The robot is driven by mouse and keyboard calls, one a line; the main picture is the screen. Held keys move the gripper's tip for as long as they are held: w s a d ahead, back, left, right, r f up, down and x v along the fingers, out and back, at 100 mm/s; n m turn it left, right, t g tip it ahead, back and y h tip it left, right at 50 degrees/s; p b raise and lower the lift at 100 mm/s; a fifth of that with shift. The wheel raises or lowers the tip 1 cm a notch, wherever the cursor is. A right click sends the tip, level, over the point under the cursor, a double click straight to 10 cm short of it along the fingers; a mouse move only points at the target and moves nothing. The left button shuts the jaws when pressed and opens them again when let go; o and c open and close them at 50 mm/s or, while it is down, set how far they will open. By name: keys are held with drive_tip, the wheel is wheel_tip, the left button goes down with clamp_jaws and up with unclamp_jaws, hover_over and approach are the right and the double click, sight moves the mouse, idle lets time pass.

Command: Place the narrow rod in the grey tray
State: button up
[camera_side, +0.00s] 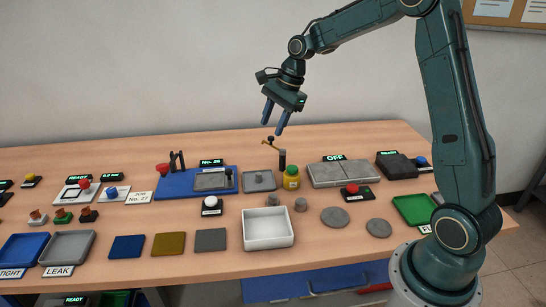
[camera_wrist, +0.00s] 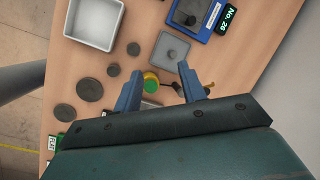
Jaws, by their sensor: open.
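My gripper (camera_side: 275,116) is open and empty, high above the bench with its blue fingers pointing down. In the wrist view my gripper (camera_wrist: 158,88) has its fingers apart above a yellow bottle with a green top (camera_wrist: 151,81). A grey tray (camera_side: 91,237) lies at the front left, beside a blue one, with a LEAK label at its front. I cannot clearly identify the narrow rod. A slim dark upright piece (camera_side: 282,159) stands behind the yellow bottle (camera_side: 291,181), near a thin brass-tipped part (camera_side: 268,141).
A white bin (camera_side: 268,241) stands at the front middle. Two small grey cylinders and two flat grey discs (camera_side: 336,217) are near it. A blue fixture (camera_side: 177,184), grey slab (camera_side: 344,172) and green tray (camera_side: 431,222) also occupy the bench. The air around my gripper is clear.

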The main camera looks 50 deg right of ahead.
drive_tip(key=s+a+r+n+t+h, duration=0.1)
drive_tip(key=s+a+r+n, duration=0.35)
drive_tip(key=s, duration=0.25)
drive_tip(key=s+a+r+n, duration=0.3)
drive_tip(key=s+n, duration=0.2)
drive_tip(key=s, duration=0.2)
drive_tip(key=s+a+r+n+t+h, duration=0.1)
drive_tip(key=s+a+r+n, duration=0.25)
drive_tip(key=s, duration=0.35)
drive_tip(key=s+f+n, duration=0.2)
drive_tip(key=s+n, duration=0.4)
drive_tip(key=s, duration=0.3)
drive_tip(key=shift+t, duration=0.3)
